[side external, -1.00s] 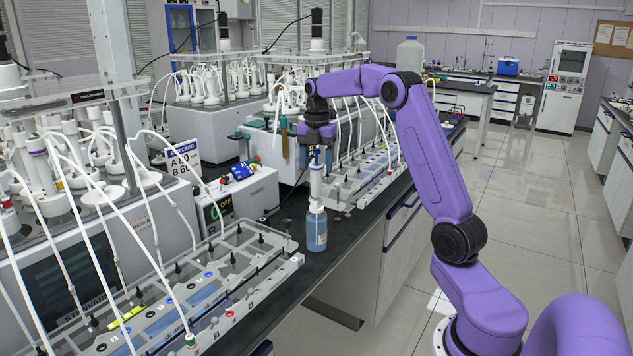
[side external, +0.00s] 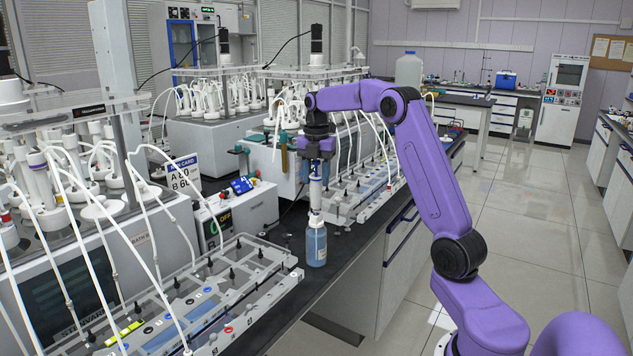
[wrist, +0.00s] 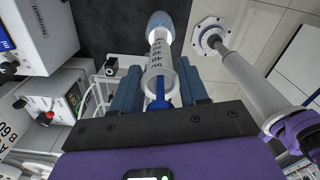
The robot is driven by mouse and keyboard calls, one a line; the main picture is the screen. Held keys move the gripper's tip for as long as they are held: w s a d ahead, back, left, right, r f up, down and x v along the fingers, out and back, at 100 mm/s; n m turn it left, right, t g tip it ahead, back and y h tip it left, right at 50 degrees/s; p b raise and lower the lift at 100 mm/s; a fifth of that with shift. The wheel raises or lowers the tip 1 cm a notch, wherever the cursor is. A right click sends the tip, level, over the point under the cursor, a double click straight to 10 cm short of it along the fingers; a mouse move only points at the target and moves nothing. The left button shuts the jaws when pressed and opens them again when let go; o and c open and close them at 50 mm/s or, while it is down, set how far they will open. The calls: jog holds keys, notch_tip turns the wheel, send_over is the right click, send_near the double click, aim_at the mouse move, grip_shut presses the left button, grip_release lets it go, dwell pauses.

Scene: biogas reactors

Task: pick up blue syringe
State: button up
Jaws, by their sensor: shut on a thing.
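The syringe (side external: 315,196) stands upright, with a pale barrel and its lower end at the cap of a bottle of blue liquid (side external: 316,244). I cannot tell how far its tip goes into the bottle. In the wrist view the syringe (wrist: 160,72) shows dark markings on its barrel and a blue plunger near my gripper, with the bottle (wrist: 160,25) beyond it. My gripper (side external: 316,168) points down over the bottle and is shut on the upper part of the syringe. Its two dark blue fingers (wrist: 158,92) flank the syringe.
A clear rack tray (side external: 215,290) lies left of the bottle on the dark bench. A control box (side external: 240,212) and an A/B card (side external: 184,174) stand behind it. Reactors with white tubes (side external: 70,190) fill the left. The bench's front edge is close to the bottle's right.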

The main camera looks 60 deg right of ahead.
notch_tip(320, 180, up, 3)
jog(key=shift+f, duration=0.15)
jog(key=s+a+r, duration=0.6)
jog(key=s+r, duration=0.3)
jog(key=s, duration=0.3)
jog(key=shift+s+a+r, duration=0.15)
jog(key=shift+s, duration=0.1)
jog(key=shift+r, duration=1.5)
jog(key=w+a+f, duration=0.4)
jog(key=w+f, duration=0.1)
jog(key=f, duration=0.3)
jog(key=shift+w+f, duration=0.15)
jog(key=shift+w, duration=0.1)
jog(key=w+a+f, duration=0.1)
jog(key=a+f, duration=0.1)
jog(key=f, duration=0.1)
jog(key=w+a+f, duration=0.1)
jog(key=f, duration=0.2)
jog(key=w+a+f, duration=0.1)
jog(key=a+f, duration=0.1)
jog(key=f, duration=0.1)
jog(key=shift+a, duration=0.35)
jog(key=shift+a+f, duration=0.15)
jog(key=shift+f, duration=2.7)
